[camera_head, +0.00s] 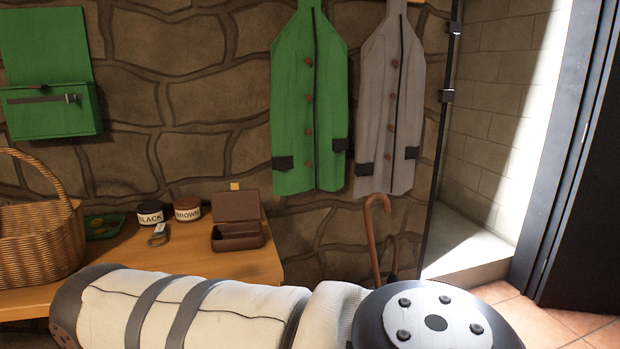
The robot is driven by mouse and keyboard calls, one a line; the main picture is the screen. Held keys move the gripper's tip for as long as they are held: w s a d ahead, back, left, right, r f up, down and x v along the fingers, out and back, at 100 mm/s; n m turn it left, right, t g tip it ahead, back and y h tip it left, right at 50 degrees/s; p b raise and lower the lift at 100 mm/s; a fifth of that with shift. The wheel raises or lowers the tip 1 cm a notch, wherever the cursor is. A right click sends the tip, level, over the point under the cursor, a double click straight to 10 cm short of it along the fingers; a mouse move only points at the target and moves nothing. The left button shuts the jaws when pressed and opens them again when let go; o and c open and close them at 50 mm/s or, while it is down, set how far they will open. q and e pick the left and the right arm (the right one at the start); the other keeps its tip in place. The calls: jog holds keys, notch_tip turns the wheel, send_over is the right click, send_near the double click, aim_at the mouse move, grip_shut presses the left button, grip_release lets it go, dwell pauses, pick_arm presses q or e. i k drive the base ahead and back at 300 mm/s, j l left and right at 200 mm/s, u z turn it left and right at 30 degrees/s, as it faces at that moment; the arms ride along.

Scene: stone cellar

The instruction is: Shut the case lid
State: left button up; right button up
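A small brown case (238,243) sits near the right end of the wooden table. Its lid (236,206) stands open, raised upright at the back, and the inside of the case shows as a dark hollow. Neither gripper shows in the head view. A thick white and grey part of my arm crosses the bottom of the picture in front of the table, and it hides part of the table's front.
On the wooden table (190,262) stand a wicker basket (40,245), a green tray (103,227), keys (158,236), a BLACK tin (150,214) and a BROWN tin (187,210). A green coat (308,110) and grey coat (388,110) hang above right. Canes (376,235) stand beside the table.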

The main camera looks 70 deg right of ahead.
aim_at(235, 204)
jog(key=l+z, duration=0.95)
jog(key=i+l+z, duration=0.1)
jog(key=l+z, duration=0.2)
jog(key=z, duration=0.15)
